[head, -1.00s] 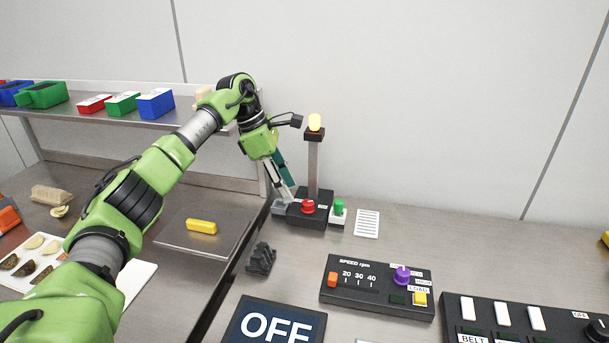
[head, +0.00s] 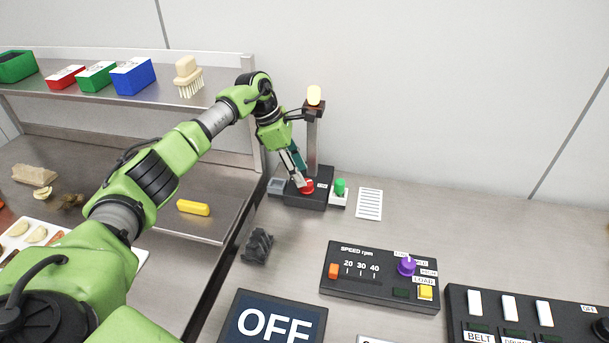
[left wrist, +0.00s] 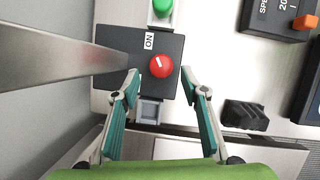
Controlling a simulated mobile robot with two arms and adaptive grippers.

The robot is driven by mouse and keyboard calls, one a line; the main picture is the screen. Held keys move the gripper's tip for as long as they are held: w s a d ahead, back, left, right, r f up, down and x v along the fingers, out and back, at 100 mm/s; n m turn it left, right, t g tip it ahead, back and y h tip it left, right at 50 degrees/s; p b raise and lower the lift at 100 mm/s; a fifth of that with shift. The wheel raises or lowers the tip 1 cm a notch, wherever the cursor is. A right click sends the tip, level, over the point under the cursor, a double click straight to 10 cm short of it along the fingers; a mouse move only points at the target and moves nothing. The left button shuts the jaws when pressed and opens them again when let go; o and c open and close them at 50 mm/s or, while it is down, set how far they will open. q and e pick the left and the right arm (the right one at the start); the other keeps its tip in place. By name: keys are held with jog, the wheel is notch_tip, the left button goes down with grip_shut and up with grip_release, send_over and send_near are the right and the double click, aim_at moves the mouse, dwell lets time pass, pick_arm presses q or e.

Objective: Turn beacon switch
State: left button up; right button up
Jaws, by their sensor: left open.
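The red beacon switch (head: 307,186) is a round knob with a white mark, on a black base box (head: 318,201) at the back of the counter. In the left wrist view the red knob (left wrist: 160,66) sits ahead of the fingertips, with an ON label (left wrist: 150,41) beside it. In the left wrist view the fingers (left wrist: 164,80) stand apart on either side, just short of the knob. My right gripper is not seen.
A green button (head: 340,187) stands right of the base, with a grey square piece (head: 276,186) at its left. A speed panel (head: 378,293), a dark clip-like block (head: 257,247) and an OFF display (head: 273,325) lie nearer. The shelf (head: 120,98) is at left.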

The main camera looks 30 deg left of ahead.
pick_arm(q)
jog(key=shift+p+x, duration=0.3)
jog(key=shift+x, duration=0.95)
jog(key=shift+d+f, duration=0.25)
jog(key=shift+f, duration=0.25)
jog(key=shift+w+f, duration=0.1)
jog(key=shift+f, duration=0.05)
jog(key=c, duration=1.1)
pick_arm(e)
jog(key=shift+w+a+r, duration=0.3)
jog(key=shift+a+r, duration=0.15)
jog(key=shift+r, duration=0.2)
